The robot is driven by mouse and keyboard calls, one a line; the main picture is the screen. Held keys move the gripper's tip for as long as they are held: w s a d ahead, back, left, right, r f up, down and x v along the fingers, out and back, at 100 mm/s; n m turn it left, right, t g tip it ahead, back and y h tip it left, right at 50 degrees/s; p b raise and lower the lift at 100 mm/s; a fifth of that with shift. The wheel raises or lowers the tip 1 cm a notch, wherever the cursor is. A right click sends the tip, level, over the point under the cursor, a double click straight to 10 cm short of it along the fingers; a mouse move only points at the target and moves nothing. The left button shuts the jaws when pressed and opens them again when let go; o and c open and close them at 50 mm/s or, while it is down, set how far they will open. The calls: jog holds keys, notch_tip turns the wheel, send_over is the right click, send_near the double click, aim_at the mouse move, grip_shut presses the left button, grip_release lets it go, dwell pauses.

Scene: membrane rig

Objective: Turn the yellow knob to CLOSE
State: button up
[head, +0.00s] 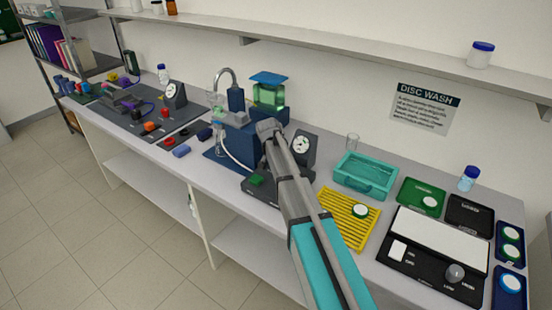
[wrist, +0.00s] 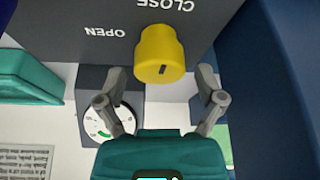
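The yellow knob (wrist: 158,50) sits on a dark grey panel (wrist: 60,25) in the wrist view. The words OPEN (wrist: 105,31) and CLOSE (wrist: 165,5) are printed upside down beside it. A short dark mark shows on the knob's end, on the side toward my gripper. My gripper (wrist: 162,78) is open, with one finger on each side just short of the knob. Neither finger visibly touches it. In the head view my arm covers this spot, and the knob cannot be made out.
A white dial gauge (head: 301,145) stands beside my arm; it also shows in the wrist view (wrist: 103,120). A blue pump-like unit (head: 236,140) stands to its left. A teal tray (head: 366,176) and a yellow rack (head: 345,218) lie to the right. A shelf (head: 330,45) runs above.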

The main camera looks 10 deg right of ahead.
jog(key=shift+n, duration=0.5)
